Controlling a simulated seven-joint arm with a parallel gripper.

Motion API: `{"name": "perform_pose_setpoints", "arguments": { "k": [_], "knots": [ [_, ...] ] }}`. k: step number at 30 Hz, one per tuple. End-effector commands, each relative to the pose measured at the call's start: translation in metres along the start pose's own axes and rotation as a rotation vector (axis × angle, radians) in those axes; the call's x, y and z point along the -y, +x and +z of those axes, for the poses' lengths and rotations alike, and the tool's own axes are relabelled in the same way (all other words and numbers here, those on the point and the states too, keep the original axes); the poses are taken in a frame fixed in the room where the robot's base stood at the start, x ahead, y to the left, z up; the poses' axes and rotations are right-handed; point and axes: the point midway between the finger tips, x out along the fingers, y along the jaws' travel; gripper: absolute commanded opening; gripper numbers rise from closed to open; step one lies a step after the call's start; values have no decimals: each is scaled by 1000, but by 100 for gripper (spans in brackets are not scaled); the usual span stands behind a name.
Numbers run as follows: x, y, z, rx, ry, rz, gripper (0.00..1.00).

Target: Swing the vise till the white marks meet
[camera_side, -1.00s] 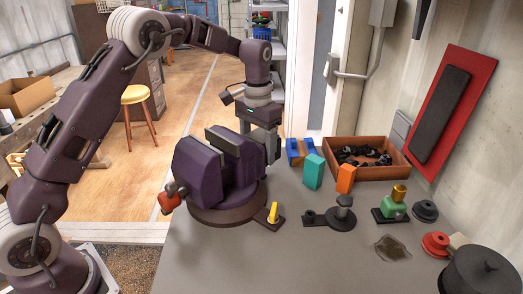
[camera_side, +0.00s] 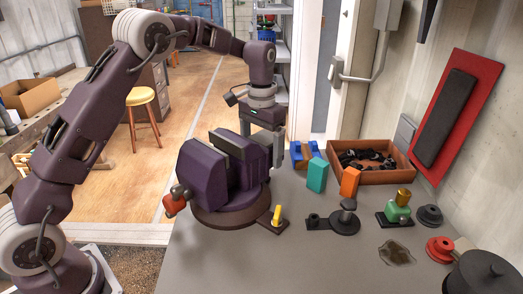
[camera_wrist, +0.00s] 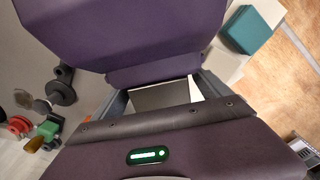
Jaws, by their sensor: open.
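The purple vise (camera_side: 205,175) stands on a round dark base (camera_side: 232,216) at the left edge of the grey bench. Its red-tipped handle (camera_side: 174,203) points to the front left. My gripper (camera_side: 272,155) points down at the vise's far right side, partly hidden behind it. In the wrist view my open gripper (camera_wrist: 163,90) has its fingers apart, with a grey and whitish surface showing between them. The vise's purple body (camera_wrist: 130,35) fills the top of that view. I cannot make out the white marks clearly. A yellow lever (camera_side: 277,214) on a small dark plate sits beside the base.
To the right stand a teal block (camera_side: 317,175), an orange block (camera_side: 349,181), a dark post fixture (camera_side: 346,217), a green fixture (camera_side: 398,209) and a brown tray (camera_side: 385,174). A blue block (camera_side: 301,153) lies behind. The bench's front middle is clear.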

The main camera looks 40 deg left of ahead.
Motion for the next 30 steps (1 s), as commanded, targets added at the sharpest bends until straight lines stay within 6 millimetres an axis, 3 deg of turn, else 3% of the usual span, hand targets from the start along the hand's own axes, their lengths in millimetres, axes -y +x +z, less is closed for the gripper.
{"name": "perform_pose_setpoints", "arguments": {
  "k": [9,20,23,26,30],
  "knots": [
    [0,-59,-1,-6,-1,-1,87],
    [0,-68,0,-2,-1,0,87],
    [-1,-80,7,-19,-4,3,87],
    [-6,-113,37,-72,-13,12,87],
    [-20,-160,117,-190,-23,27,87]
  ]
}}
